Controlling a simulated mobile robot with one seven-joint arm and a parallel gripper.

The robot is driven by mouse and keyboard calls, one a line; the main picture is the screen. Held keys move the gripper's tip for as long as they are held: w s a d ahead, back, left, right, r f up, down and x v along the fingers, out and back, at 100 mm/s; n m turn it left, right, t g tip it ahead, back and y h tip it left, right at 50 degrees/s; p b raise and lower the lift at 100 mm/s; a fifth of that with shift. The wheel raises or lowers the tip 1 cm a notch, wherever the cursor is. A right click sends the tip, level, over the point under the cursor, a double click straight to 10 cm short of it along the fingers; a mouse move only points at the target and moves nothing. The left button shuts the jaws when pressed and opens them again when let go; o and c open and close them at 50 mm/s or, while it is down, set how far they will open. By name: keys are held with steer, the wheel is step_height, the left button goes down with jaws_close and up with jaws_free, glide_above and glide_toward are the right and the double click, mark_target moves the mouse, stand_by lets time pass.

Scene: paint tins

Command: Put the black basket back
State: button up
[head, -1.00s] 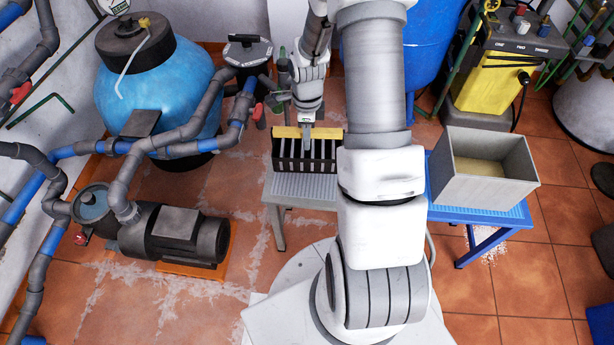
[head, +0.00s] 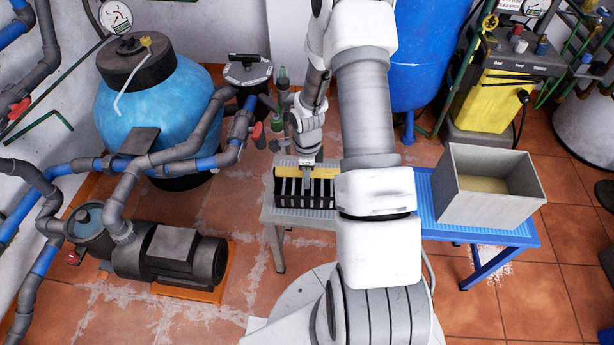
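The black basket (head: 290,199) has upright slots and a yellow strip along its back. It sits upright over the pale grey ribbed table (head: 272,214), left of my arm. My gripper (head: 306,187) points down into the middle of the basket by the yellow strip, and its fingers look shut on it. The fingertips are small and partly hidden by the basket. The basket's right end is close to my forearm. The basket appears at or very near the table top, but I cannot tell whether it touches.
A grey open box (head: 478,207) stands on the blue table (head: 505,236) to the right. Pipes, a blue tank (head: 165,95) and a pump (head: 175,252) fill the left. A yellow machine (head: 508,92) stands back right. The ribbed table shows bare strips around the basket.

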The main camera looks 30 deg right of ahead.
steer(key=o, duration=0.3)
steer(key=shift+o, duration=0.2)
steer(key=shift+f, duration=0.1)
